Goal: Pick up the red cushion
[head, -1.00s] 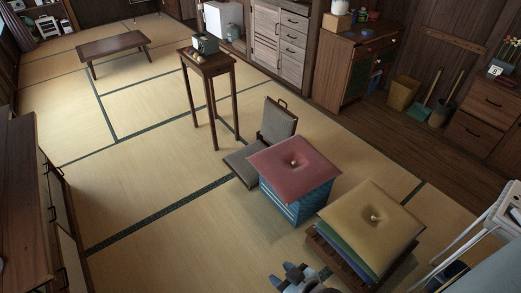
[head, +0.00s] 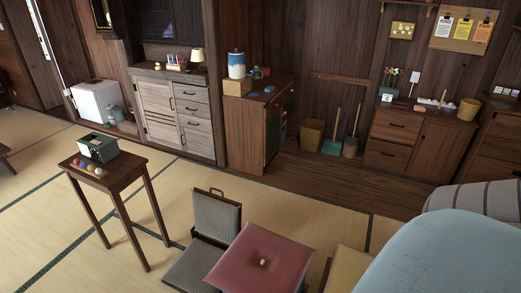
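The red cushion (head: 262,261) is at the bottom centre of the head view, with a small pale tuft in its middle. It lies flat; what it rests on is hidden now, though the earlier frame shows a blue patterned stack under it. The yellow cushion (head: 347,270) is just to its right, mostly cut off. Neither gripper can be seen now.
A legless chair (head: 216,222) stands right behind the red cushion to the left. A small tall table (head: 110,180) with a box (head: 98,147) is further left. A large light-blue rounded surface (head: 450,255) fills the bottom right. Tatami at the left is clear.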

